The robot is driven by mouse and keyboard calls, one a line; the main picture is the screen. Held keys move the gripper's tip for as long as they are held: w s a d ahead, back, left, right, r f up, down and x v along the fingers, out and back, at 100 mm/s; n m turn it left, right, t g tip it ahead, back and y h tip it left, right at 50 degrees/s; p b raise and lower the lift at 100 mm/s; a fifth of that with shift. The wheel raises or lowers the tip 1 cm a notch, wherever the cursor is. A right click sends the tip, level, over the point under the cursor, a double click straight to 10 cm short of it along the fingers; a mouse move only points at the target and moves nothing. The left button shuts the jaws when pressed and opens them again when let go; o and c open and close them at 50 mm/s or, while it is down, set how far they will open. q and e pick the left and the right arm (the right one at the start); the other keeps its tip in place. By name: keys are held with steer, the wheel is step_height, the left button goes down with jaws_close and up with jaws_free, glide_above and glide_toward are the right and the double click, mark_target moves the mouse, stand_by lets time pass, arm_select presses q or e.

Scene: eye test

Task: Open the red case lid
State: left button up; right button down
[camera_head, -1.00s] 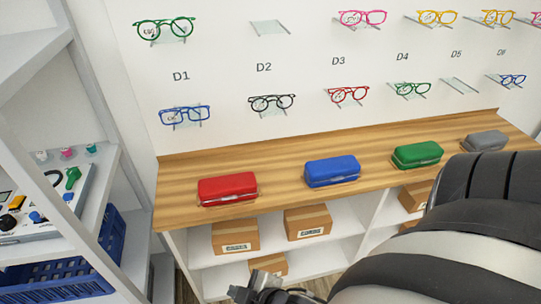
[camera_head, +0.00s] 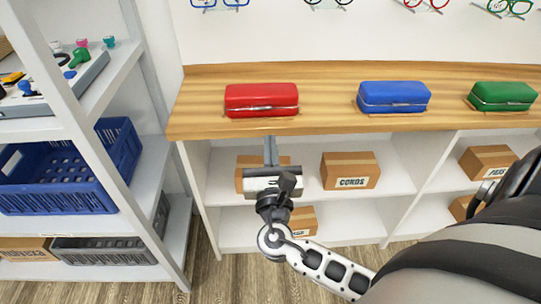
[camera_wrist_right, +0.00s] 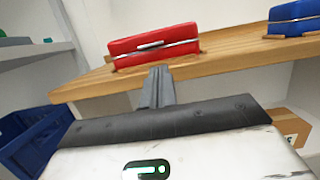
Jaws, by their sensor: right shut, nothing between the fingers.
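The red case (camera_head: 261,99) lies closed on the wooden counter (camera_head: 320,125), near its left end, with a metal clasp along its front. It also shows in the right wrist view (camera_wrist_right: 152,45), straight beyond the fingers. My right gripper (camera_head: 270,140) is shut and empty. Its fingertips (camera_wrist_right: 158,72) point at the counter's front edge, just below and in front of the red case, apart from the case. My left gripper is in neither view.
A blue case (camera_head: 394,96) and a green case (camera_head: 503,95) stand farther right on the counter. Cardboard boxes, one labelled CORDS (camera_head: 350,170), sit on white shelves below. A white rack with a blue crate (camera_head: 70,172) stands at the left. Glasses hang on the wall.

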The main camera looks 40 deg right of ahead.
mark_target(268, 111)
steer(key=shift+x, duration=3.05)
